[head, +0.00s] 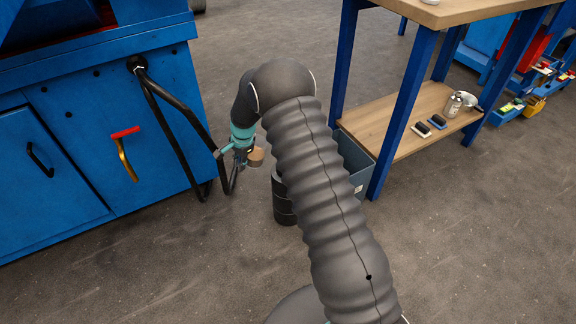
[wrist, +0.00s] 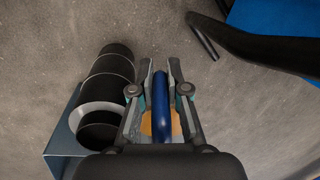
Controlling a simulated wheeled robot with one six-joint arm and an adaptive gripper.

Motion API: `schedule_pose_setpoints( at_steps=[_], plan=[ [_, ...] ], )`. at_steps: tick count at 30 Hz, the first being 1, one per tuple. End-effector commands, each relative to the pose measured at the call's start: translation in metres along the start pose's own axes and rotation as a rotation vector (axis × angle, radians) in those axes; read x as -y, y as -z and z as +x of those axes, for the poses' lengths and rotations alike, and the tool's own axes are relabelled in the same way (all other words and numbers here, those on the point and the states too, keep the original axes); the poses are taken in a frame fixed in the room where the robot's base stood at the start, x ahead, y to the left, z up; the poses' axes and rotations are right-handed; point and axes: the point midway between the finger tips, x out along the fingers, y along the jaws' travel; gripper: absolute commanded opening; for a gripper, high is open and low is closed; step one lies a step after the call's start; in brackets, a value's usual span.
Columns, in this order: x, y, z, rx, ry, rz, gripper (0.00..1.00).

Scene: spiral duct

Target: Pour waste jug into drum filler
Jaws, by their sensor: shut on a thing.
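My gripper (head: 243,150) is shut on the waste jug, mostly hidden. In the wrist view the gripper (wrist: 160,72) closes around its blue handle (wrist: 162,108), with tan parts showing on both sides. In the head view a small tan-brown piece of the jug (head: 257,157) shows beside the fingers. The black drum (head: 281,206) stands on the floor, below and right of the gripper, partly hidden by my arm. In the wrist view the drum (wrist: 112,70) lies left of the fingers, apart from the jug. A pale ring (wrist: 88,113) around a dark round part may be its filler. I cannot tell the jug's tilt.
A grey-blue bin (head: 352,160) stands right of the drum, beside a workbench (head: 404,95) with blue legs and a wooden shelf. A blue machine (head: 75,130) with black hoses (head: 178,115) stands left of the gripper. The floor in front is clear.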

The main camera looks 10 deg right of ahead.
Motion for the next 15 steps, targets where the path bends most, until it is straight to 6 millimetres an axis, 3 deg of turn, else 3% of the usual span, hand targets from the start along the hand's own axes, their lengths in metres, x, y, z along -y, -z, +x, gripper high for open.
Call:
schedule_pose_setpoints(
  at_steps=[15],
  plan=[
    [-0.011, 0.007, -0.017, 0.121, 0.203, 0.004, 0.00]
  ],
)
